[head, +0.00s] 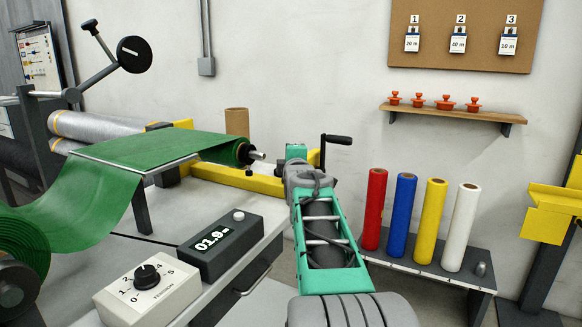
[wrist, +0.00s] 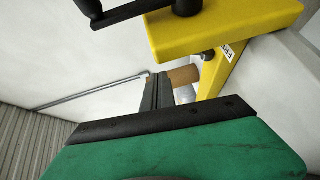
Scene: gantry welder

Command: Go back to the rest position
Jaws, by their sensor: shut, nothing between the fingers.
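My arm reaches forward in the middle of the head view, and its teal forearm hides most of my gripper there. In the wrist view my gripper (wrist: 156,92) shows its dark fingers together beyond the green body, with nothing between them. The fingers point toward a brown cardboard tube (wrist: 184,75) farther back, apart from it as far as I can tell. A black crank handle (wrist: 110,15) sits on a yellow frame (wrist: 230,30) above the gripper in that view. In the head view the crank handle (head: 337,139) shows just beyond my wrist.
The green web (head: 150,150) runs over the machine at left, by a display box (head: 220,245) reading about 01.9 and a tension dial box (head: 147,287). Red, blue, yellow and white rolls (head: 432,222) stand on a low bench at right. Orange knobs sit on a wall shelf (head: 455,115).

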